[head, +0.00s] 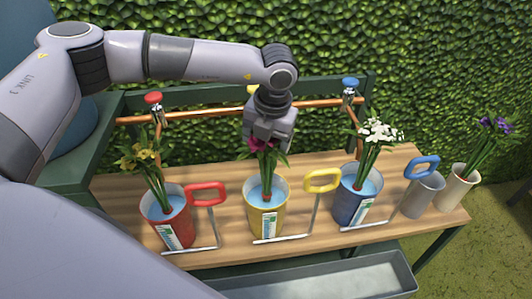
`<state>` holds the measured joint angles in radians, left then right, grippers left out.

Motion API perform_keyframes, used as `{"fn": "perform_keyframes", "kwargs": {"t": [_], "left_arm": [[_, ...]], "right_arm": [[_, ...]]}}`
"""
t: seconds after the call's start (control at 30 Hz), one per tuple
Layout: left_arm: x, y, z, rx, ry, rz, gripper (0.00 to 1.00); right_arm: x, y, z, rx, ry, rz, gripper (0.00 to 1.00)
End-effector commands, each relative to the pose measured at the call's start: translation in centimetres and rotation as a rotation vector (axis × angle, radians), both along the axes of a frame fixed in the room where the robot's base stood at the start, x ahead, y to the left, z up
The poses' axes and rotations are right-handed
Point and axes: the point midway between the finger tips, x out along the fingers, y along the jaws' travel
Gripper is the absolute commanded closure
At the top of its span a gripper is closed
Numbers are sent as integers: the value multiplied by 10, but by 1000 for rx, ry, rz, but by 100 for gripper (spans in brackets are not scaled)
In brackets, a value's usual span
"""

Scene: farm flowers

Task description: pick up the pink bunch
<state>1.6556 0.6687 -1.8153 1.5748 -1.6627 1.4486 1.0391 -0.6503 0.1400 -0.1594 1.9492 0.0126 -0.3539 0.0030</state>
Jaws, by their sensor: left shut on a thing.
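The pink bunch (265,147) stands upright in the yellow bucket (267,221) at the middle of the wooden bench, its green stems going down into blue water. My left gripper (268,141) comes down from above at the blooms and is shut on the bunch. The gripper hides part of the flowers, and its fingertips are hard to make out. My right gripper is not in view.
A red bucket (172,229) with yellow flowers stands left, a blue bucket (352,208) with white flowers right. Grey and cream pots (424,196) stand at the right end, purple flowers in the cream one. Copper pipe with taps (200,115) runs behind. Handles stand between buckets.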

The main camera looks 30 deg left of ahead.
Motion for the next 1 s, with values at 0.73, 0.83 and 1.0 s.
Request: {"fn": "perform_keyframes", "kwargs": {"t": [0.73, 0.83, 1.0], "left_arm": [[0, 0, 168, -1, -2, -1, 86], [0, 0, 176, -1, -1, -1, 86], [-1, 0, 181, -1, 0, -2, 86]], "right_arm": [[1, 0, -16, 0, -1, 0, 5], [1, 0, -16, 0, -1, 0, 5], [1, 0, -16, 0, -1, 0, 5]]}}
